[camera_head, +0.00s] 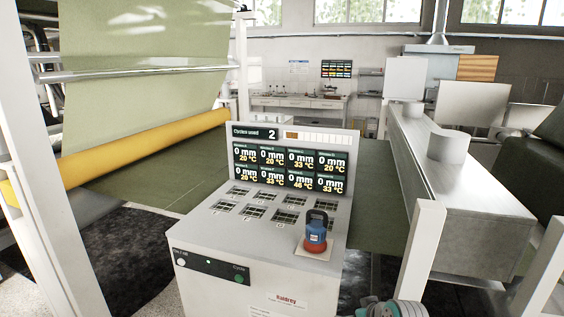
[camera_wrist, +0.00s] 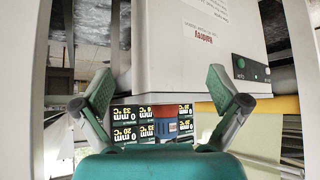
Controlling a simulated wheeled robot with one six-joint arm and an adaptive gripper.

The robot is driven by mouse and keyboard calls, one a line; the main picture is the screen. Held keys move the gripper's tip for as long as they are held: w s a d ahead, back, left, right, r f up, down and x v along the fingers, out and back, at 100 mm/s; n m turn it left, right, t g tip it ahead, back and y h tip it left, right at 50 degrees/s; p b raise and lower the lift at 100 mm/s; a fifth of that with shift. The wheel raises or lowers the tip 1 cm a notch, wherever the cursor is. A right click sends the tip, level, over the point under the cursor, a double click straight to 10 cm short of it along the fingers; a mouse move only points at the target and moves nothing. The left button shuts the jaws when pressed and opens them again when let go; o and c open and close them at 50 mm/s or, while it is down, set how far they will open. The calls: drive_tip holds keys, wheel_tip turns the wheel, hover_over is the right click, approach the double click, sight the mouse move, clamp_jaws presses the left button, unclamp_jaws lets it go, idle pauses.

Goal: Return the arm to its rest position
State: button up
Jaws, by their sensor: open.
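My gripper (camera_wrist: 160,92) shows in the wrist view with its two green-padded fingers wide apart and nothing between them. Beyond the fingers is the white control console, seen upside down, with its display below. In the head view the console (camera_head: 215,258) stands in the middle, and my gripper's fingers are not visible there. Only a grey-green part of my arm shows at the bottom edge. A blue object with a dark handle (camera_head: 316,230) stands on a red-and-white patch at the console's right; part of it shows between the fingers in the wrist view (camera_wrist: 166,128).
A long grey metal housing (camera_head: 470,225) with a white post lies right of the console. A yellow roller (camera_head: 150,147) and a hanging green sheet (camera_head: 140,95) are at left. A bench (camera_head: 300,103) stands at the back. Dark matting covers floor beside the console.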

drive_tip(key=s+a+f+m+t, duration=0.1)
drive_tip(key=s+f+m, duration=0.1)
drive_tip(key=s+f, duration=0.95)
drive_tip(key=s+f+t+h, duration=0.2)
drive_tip(key=s+f, duration=0.1)
drive_tip(key=s, duration=1.3)
drive_tip(key=s+r+t, duration=0.1)
drive_tip(key=s+r, duration=0.4)
drive_tip(key=s, duration=0.3)
drive_tip(key=s+r+t, duration=0.1)
drive_tip(key=s+r, duration=0.4)
drive_tip(key=s, duration=0.4)
drive_tip(key=s+r+m+t, duration=0.1)
drive_tip(key=s+r, duration=0.5)
drive_tip(key=s, duration=0.3)
drive_tip(key=shift+s+a+t, duration=0.15)
drive_tip(key=shift+a+t, duration=0.15)
drive_tip(key=shift+t, duration=0.1)
drive_tip(key=shift+c, duration=0.3)
